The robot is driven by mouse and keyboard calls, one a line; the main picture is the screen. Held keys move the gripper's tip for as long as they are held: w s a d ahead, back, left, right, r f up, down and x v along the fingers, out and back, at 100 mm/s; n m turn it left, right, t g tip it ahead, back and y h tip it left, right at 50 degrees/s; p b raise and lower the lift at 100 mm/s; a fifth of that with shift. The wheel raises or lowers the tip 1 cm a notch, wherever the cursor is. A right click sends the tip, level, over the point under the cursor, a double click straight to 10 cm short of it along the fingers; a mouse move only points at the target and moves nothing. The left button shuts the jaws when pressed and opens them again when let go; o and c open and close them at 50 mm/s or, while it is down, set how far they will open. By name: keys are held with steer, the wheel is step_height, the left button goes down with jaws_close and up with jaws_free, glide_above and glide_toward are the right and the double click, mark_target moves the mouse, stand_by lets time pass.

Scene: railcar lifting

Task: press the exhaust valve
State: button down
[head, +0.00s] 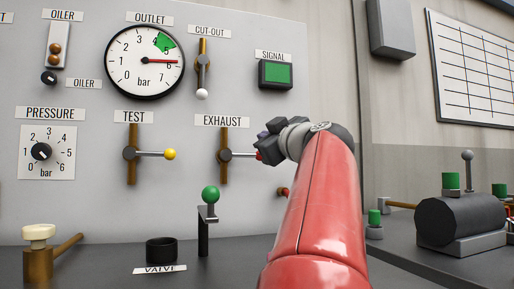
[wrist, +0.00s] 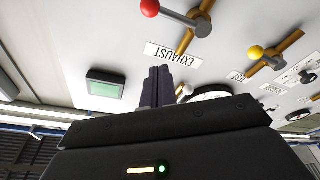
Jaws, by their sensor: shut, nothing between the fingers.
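The exhaust valve (head: 225,154) is on the grey panel under the EXHAUST label (head: 222,121). It has a dark hub on a vertical brass pipe, and its lever points right. The lever's red ball is mostly hidden behind my gripper (head: 264,146) in the head view. In the wrist view the valve hub (wrist: 201,22), lever and red ball (wrist: 150,8) show at the top, beyond the label.
The test valve (head: 130,153) with a yellow ball is left of the exhaust valve. A green-topped lever (head: 210,196) stands on the bench in front. A small red knob (head: 284,192) is low beside my arm. The signal box (head: 276,74) is above my gripper.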

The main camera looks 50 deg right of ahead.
step_height(320, 180, up, 2)
steer(key=p, duration=0.6)
glide_above(244, 155)
steer(key=s, duration=0.1)
steer(key=f, duration=0.1)
steer(key=s+d+f+b, duration=0.2)
steer(key=shift+d+f, duration=0.1)
steer(key=shift+f, duration=0.2)
